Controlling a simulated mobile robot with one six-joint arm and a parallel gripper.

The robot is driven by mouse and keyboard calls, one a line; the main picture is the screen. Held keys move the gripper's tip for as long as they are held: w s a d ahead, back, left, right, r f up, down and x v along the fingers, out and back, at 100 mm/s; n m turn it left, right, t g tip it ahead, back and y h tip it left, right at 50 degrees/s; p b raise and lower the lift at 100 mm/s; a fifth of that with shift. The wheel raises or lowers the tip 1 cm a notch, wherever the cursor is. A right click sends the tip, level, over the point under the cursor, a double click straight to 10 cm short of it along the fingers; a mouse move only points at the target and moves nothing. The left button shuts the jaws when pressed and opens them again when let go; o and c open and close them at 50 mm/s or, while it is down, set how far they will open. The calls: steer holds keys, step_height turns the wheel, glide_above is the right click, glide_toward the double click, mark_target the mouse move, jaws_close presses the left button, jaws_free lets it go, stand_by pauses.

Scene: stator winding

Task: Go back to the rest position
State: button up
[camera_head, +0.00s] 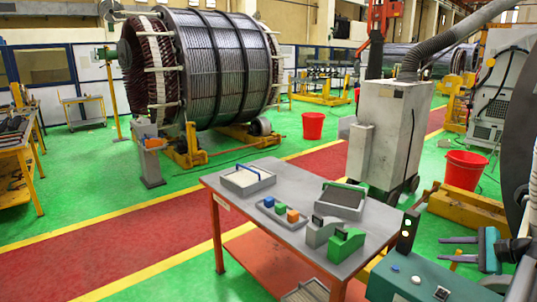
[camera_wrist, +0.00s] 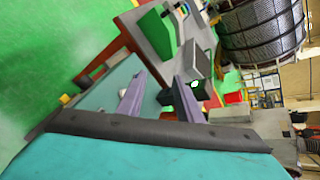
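My gripper (camera_head: 441,250) is at the lower right of the head view, above the green body with buttons. Its two grey fingers point left and stand apart, with nothing between them. In the wrist view, the fingers of my gripper (camera_wrist: 160,84) are also spread and empty. The large stator (camera_head: 215,65) with its wound bars lies on a yellow stand (camera_head: 190,150) in the back, well away from my gripper.
A grey-topped table (camera_head: 240,205) carries a tray (camera_head: 248,180), coloured blocks (camera_head: 280,207), a dark-topped box (camera_head: 340,200) and a green device (camera_head: 346,243). A grey machine (camera_head: 385,135) with a hose and a red bucket (camera_head: 464,170) stand behind. The red walkway (camera_head: 110,240) is clear.

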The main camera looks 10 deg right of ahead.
steer(key=w+a+f+n+g+y+b, duration=0.1)
steer(key=w+a+f+n+g, duration=0.15)
steer(key=a+f, duration=0.65)
steer(key=w+a+f+n+g+b, duration=0.1)
steer(key=w+a+f, duration=0.3)
steer(key=a+f, duration=0.45)
steer(key=s+a+f+n+g+b, duration=0.25)
steer(key=a+f+n+g, duration=0.2)
steer(key=a+f, duration=1.3)
steer(key=s+a+f+n+g+h+b, duration=0.35)
steer(key=s+a+f+n+g, duration=0.45)
steer(key=s+a+f, duration=1.15)
steer(key=s+f+n+h+b, duration=0.1)
steer(key=s+f+n+h, duration=0.1)
steer(key=s+f+n, duration=0.3)
steer(key=s+a+f, duration=0.1)
steer(key=s, duration=0.2)
steer(key=shift+s+f+g+h+b, duration=0.3)
steer(key=shift+s+f+h, duration=0.05)
steer(key=shift+s, duration=0.05)
